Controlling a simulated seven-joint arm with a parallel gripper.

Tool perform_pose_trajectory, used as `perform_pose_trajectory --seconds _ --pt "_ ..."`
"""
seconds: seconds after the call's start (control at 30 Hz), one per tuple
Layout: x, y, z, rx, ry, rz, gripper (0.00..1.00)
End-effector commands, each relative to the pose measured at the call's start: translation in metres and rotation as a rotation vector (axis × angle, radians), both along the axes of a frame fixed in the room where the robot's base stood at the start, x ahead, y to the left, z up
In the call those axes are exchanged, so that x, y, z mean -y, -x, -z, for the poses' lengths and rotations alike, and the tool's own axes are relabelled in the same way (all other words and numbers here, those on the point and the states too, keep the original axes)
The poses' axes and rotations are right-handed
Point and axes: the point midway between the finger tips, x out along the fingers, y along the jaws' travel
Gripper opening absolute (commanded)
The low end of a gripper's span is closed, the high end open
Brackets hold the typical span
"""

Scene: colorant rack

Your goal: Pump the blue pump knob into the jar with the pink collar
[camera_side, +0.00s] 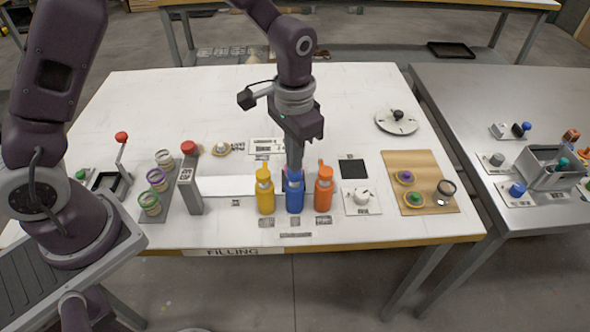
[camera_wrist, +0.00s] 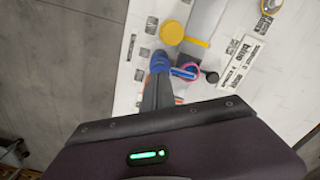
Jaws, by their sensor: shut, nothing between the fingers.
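The blue pump bottle (camera_side: 295,196) stands upright between the yellow and orange ones in the side view. My gripper (camera_side: 295,166) is shut and empty, pointing down directly over its top. In the wrist view the shut fingertips (camera_wrist: 158,78) are at the blue pump knob (camera_wrist: 159,61), apparently touching it; the exact contact is hard to tell. A pink collar (camera_wrist: 191,67) shows beside the knob, with the blue spout (camera_wrist: 183,73) reaching over it. The jar's body is mostly hidden; in the side view it is behind the bottle and my gripper.
A yellow pump bottle (camera_side: 265,194) and an orange one (camera_side: 324,190) stand close on either side. A grey post with a red knob (camera_side: 190,180) and several collared jars (camera_side: 156,180) stand to the left.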

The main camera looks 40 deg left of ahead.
Motion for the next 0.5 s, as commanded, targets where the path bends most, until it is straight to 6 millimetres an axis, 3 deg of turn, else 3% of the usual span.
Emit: perform_pose_trajectory --seconds 0.5 --pt "0.000 0.000 0.016 -0.001 0.000 0.000 0.00"
